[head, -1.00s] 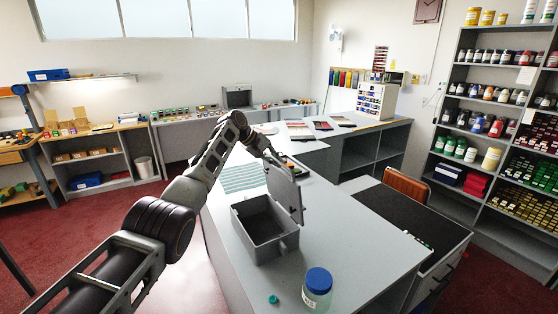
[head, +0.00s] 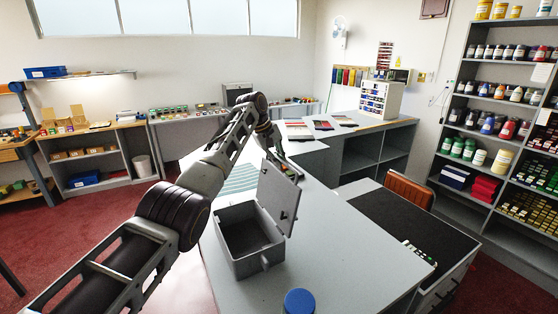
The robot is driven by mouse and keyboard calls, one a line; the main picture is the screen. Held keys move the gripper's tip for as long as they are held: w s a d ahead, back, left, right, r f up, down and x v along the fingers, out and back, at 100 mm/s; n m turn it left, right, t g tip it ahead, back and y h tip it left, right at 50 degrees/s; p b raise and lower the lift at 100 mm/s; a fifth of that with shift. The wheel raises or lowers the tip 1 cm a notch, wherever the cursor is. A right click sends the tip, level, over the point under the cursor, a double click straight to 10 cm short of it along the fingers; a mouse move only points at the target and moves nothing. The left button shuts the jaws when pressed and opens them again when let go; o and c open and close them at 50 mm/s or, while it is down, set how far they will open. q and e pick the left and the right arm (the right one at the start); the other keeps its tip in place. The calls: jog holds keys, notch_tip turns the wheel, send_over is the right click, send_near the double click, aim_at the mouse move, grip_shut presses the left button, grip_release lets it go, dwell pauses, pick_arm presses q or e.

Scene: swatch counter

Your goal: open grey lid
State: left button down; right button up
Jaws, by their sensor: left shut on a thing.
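The grey box (head: 234,261) stands on the counter with its dark, empty-looking inside showing. Its grey lid (head: 278,197) is raised, standing up steeply along the box's right side, with a small dark catch on its inner face. My left gripper (head: 276,156) is at the top edge of the lid, reaching down from the arm above it. It is shut on the lid, though its fingertips are partly hidden behind the lid's edge. My right gripper is out of view.
A jar with a blue lid (head: 299,302) stands in front of the box, cut by the lower picture edge. A striped sheet (head: 240,178) lies behind the box, partly hidden by my arm. The grey counter (head: 345,250) is clear to the right of the box.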

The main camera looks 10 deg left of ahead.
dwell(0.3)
pick_arm(q)
jog(key=c, duration=1.5)
grip_release()
jog(key=shift+s, duration=0.1)
jog(key=shift+r, duration=0.1)
jog(key=shift+v, duration=6)
jog(key=shift+a, duration=0.1)
